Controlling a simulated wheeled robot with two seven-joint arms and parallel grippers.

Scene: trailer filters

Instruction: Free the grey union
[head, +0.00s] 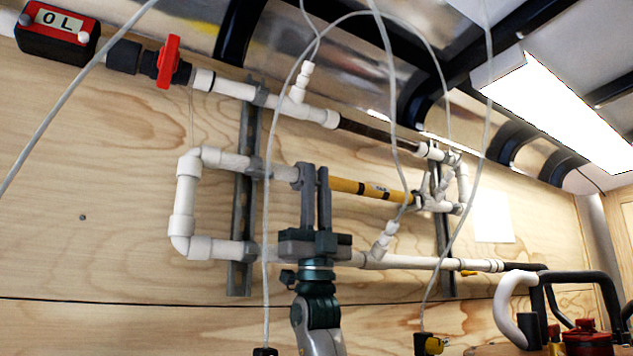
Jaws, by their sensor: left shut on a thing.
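My left gripper (315,172) comes up from the bottom centre, its two grey fingers upright. It is shut at the joint between the white middle pipe (230,161) and the yellow filter tube (365,188). The grey union at that joint is mostly hidden behind the fingers, and its outline is hard to tell from them. The yellow tube runs right from the joint to white fittings (437,200) and still lies in line with the white pipe. My right gripper is not in view.
White pipes are mounted on a plywood wall (90,200) with grey vertical rails (244,200). A red-handled valve (168,62) is at upper left. Thin grey hoses hang in front of the pipes. A lower white pipe (420,262) passes behind my gripper. Red and black equipment (585,338) stands at lower right.

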